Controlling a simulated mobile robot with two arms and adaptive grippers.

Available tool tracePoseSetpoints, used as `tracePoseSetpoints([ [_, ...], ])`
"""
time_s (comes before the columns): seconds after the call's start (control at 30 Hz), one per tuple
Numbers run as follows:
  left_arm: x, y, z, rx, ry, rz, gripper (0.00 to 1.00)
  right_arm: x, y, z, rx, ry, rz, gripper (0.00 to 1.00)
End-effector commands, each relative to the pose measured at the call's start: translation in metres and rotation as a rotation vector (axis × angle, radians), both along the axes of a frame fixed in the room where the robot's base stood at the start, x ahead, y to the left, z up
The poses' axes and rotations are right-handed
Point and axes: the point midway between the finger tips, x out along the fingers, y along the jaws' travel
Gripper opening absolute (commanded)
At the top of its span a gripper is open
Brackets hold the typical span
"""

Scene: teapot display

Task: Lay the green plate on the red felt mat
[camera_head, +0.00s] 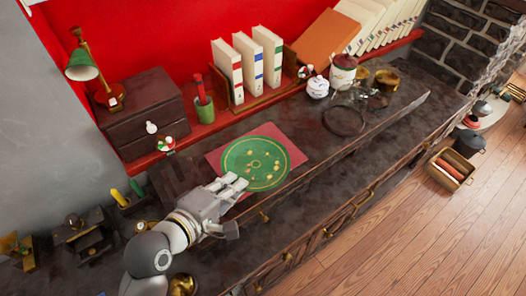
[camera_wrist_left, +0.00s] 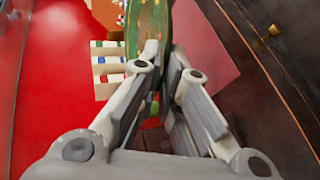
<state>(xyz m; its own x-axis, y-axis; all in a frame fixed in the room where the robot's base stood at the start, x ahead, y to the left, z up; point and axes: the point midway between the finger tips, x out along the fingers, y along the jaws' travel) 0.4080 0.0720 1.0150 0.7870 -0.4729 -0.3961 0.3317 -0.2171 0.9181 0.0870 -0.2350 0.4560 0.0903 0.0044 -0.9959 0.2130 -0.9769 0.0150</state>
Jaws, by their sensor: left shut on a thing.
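The green plate (camera_head: 265,150), round with a ring pattern and small tan marks, is over the red felt mat (camera_head: 294,151) in the head view. Mat corners show around it. My left gripper (camera_head: 236,184) is at the plate's near-left rim, shut on it. In the left wrist view the plate (camera_wrist_left: 148,28) shows as a narrow band running up from between the fingers (camera_wrist_left: 163,75), with the mat (camera_wrist_left: 205,45) to its right. I cannot tell whether the plate touches the mat. The right gripper is not in view.
Books in a wooden rack (camera_head: 238,100) and a green cup (camera_head: 203,109) stand behind the mat. A dark chest (camera_head: 148,108) is at the left. A magnifier ring (camera_head: 344,120), a white teapot (camera_head: 318,87) and brass pots are at the right. The dark counter right of the mat is partly clear.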

Motion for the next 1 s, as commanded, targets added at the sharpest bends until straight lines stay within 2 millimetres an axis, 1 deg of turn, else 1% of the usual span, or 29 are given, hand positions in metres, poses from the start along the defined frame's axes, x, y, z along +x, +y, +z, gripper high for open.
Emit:
tracePoseSetpoints([
  [0.07, -0.001, 0.004, -0.001, -0.003, -0.004, 0.016, 0.00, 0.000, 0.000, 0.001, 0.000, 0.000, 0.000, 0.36],
  [0.17, 0.003, 0.006, -0.004, -0.004, -0.008, 0.025, 0.00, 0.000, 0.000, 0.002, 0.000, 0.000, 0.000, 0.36],
  [0.27, 0.017, 0.005, -0.009, -0.005, -0.011, 0.026, 0.00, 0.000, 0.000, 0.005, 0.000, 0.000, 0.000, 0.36],
  [0.5, 0.063, 0.000, -0.029, -0.005, -0.010, 0.025, 0.00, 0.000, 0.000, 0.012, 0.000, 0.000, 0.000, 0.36],
  [0.67, 0.092, -0.004, -0.042, -0.005, -0.009, 0.025, 0.00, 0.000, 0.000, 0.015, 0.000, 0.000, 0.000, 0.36],
  [0.7, 0.095, -0.004, -0.051, -0.004, -0.007, 0.024, 0.00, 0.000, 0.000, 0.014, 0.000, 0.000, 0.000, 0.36],
  [0.8, 0.107, -0.005, -0.066, -0.004, -0.006, 0.025, 0.00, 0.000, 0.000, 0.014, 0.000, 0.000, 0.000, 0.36],
  [1.0, 0.126, -0.008, -0.088, -0.006, -0.009, 0.024, 0.00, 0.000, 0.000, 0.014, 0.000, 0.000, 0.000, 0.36],
])
